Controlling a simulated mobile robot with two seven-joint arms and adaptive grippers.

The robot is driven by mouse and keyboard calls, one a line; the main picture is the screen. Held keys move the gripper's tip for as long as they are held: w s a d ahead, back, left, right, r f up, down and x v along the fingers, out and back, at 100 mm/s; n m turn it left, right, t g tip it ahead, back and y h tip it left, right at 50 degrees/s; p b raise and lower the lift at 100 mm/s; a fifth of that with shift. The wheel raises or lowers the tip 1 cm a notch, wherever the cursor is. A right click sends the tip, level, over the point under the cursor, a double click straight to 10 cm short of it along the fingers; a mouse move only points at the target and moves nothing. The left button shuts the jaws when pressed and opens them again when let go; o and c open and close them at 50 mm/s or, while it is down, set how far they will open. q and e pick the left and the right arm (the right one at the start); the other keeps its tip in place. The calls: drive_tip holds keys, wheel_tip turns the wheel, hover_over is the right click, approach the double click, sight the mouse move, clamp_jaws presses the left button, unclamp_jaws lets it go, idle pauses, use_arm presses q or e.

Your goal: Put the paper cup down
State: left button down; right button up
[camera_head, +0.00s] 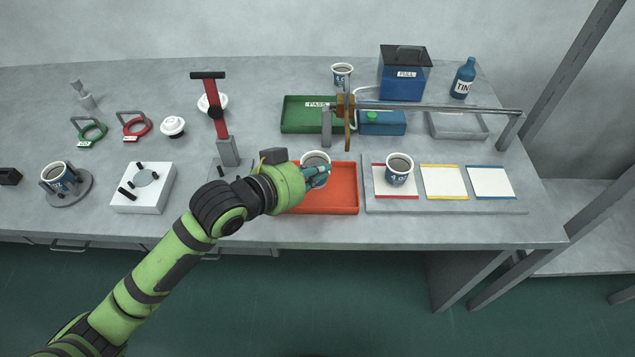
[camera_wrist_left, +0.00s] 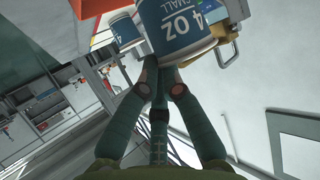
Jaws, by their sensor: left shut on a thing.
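My left gripper (camera_head: 320,176) is shut on a white and blue paper cup (camera_head: 315,159). The cup looks upright, over the orange tray (camera_head: 340,203); I cannot tell whether it touches the tray. In the left wrist view the held cup (camera_wrist_left: 185,28) shows large beyond my fingers (camera_wrist_left: 163,78), with "4 OZ SMALL" on its band. A second cup (camera_head: 399,170) stands on the red-edged white card (camera_head: 394,190) right of the tray. My right gripper is not in view.
A green tray (camera_head: 293,115) labelled PASS lies behind the orange one. A gauge with a long grey bar (camera_head: 440,108) stands at the back. Yellow-edged (camera_head: 444,182) and blue-edged (camera_head: 490,183) cards are bare. Other cups stand at back (camera_head: 342,75) and far left (camera_head: 57,176).

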use_arm(q)
drive_tip(key=shift+w+f, duration=0.15)
drive_tip(key=shift+f, duration=0.95)
drive_tip(key=shift+w+f, duration=0.1)
drive_tip(key=shift+f, duration=1)
drive_tip(key=shift+f, duration=0.1)
drive_tip(key=c, duration=1.4)
unclamp_jaws()
drive_tip(key=shift+v, duration=6.05)
